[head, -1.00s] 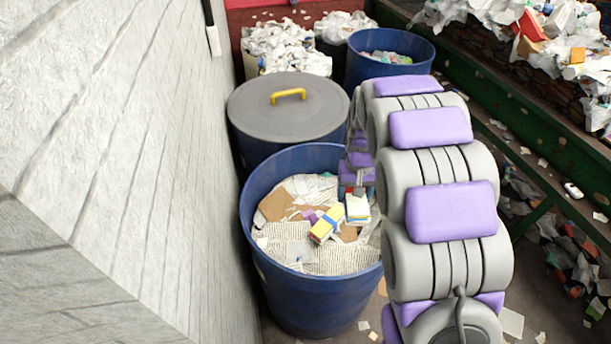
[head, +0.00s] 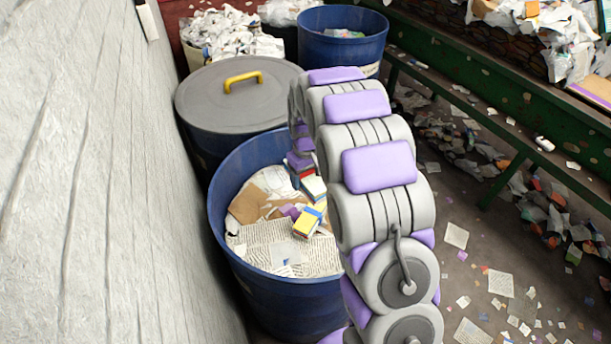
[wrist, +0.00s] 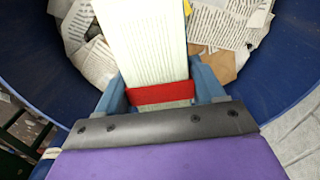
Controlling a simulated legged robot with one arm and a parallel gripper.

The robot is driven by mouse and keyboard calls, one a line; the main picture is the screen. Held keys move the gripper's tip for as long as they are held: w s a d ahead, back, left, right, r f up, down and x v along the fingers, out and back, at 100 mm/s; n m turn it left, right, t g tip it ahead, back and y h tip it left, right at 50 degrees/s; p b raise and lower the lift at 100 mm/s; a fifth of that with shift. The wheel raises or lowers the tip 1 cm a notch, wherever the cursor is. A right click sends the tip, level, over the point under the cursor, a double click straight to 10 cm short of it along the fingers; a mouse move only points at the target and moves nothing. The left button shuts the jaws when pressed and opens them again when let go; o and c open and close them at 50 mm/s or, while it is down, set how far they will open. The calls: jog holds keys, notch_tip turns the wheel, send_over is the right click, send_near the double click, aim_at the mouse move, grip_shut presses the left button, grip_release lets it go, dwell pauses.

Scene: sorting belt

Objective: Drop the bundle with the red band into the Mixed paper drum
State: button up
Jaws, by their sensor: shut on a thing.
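The bundle with the red band is a stack of pale pages with a red strap (wrist: 162,95). In the wrist view it sits between the blue-grey fingers of my gripper (wrist: 160,86), which is shut on it. Below it is an open blue drum (head: 232,245) holding newsprint and cardboard. In the head view my gripper (head: 302,172) is over the drum's far right part, partly hidden by my arm; a bit of red shows there. No label on this drum can be read, so I cannot tell if it is the Mixed paper drum.
A yellow bundle with a blue band (head: 308,221) lies in the drum. Behind stands a drum with a grey lid and yellow handle (head: 243,82). Another open blue drum (head: 342,45) is farther back. A pale wall (head: 70,150) is close on the left, a green belt frame (head: 470,105) on the right.

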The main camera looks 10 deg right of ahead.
jog(key=shift+w+d+r, duration=0.4)
jog(key=shift+d+r, duration=0.25)
jog(key=shift+d, duration=0.15)
jog(key=shift+d+f, duration=0.1)
jog(key=shift+d, duration=0.25)
jog(key=shift+d+f+b, duration=0.15)
jog(key=shift+f+b, duration=0.15)
jog(key=shift+f, duration=0.35)
jog(key=f, duration=0.1)
jog(key=a+f+b, duration=0.2)
jog(key=shift+f, duration=0.35)
jog(key=shift+d+f, duration=0.1)
jog(key=shift+f, duration=0.15)
jog(key=shift+d, duration=0.7)
jog(key=o, duration=1.3)
jog(key=shift+a, duration=0.65)
jog(key=shift+d, duration=0.15)
jog(key=shift+d+r, duration=0.3)
jog(key=shift+r, duration=0.1)
notch_tip(320, 180, up, 16)
jog(key=p, duration=0.3)
jog(key=shift+a+r, duration=0.2)
jog(key=shift+a, duration=0.2)
